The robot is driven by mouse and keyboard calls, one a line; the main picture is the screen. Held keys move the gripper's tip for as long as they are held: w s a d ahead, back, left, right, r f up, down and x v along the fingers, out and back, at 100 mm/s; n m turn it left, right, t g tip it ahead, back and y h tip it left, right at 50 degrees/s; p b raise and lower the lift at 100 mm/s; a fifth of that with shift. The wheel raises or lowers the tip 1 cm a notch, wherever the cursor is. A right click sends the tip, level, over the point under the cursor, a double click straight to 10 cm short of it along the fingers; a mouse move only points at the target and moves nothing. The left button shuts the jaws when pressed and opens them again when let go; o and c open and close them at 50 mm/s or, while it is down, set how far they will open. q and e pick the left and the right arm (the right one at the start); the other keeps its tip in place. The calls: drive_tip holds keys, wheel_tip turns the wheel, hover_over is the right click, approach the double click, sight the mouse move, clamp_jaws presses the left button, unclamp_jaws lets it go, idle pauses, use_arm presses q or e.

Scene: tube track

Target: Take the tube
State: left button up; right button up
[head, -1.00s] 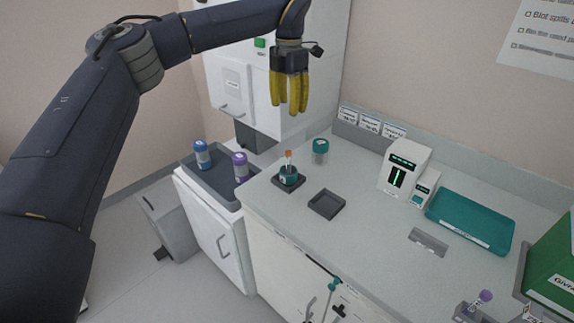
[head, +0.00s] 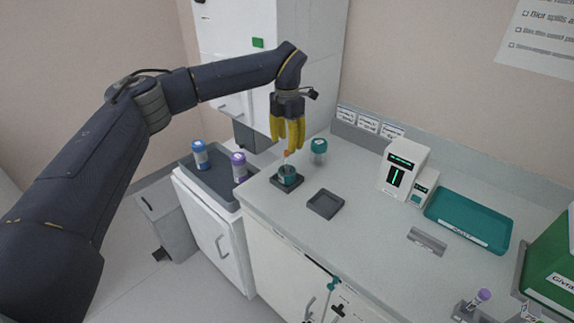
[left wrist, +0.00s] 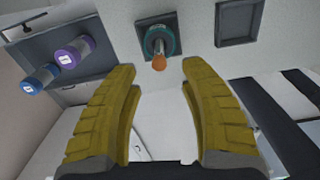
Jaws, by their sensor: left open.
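A tube with an orange cap (head: 287,154) stands upright in a teal-ringed round holder (head: 289,176) on a dark square base at the counter's left end. In the left wrist view the orange cap (left wrist: 159,63) faces me, with the teal ring (left wrist: 160,42) around the tube. My left gripper (head: 287,143) is open with yellow fingers pointing down, just above the cap. In the left wrist view its fingers (left wrist: 157,72) are spread to either side of the cap, and nothing is held. Another tube with a purple cap (head: 482,296) stands at the front right. My right gripper is not in view.
An empty dark square tray (head: 325,203) lies right of the holder. A teal-lidded jar (head: 319,150) stands close behind it. Blue (head: 199,154) and purple (head: 239,166) containers stand on a grey tray at left. A white device (head: 400,170) and teal tray (head: 468,221) are further right.

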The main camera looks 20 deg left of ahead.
sight(287, 151)
use_arm(q)
drive_tip(key=shift+f, duration=2.2)
drive_tip(key=shift+c, duration=0.5)
clamp_jaws()
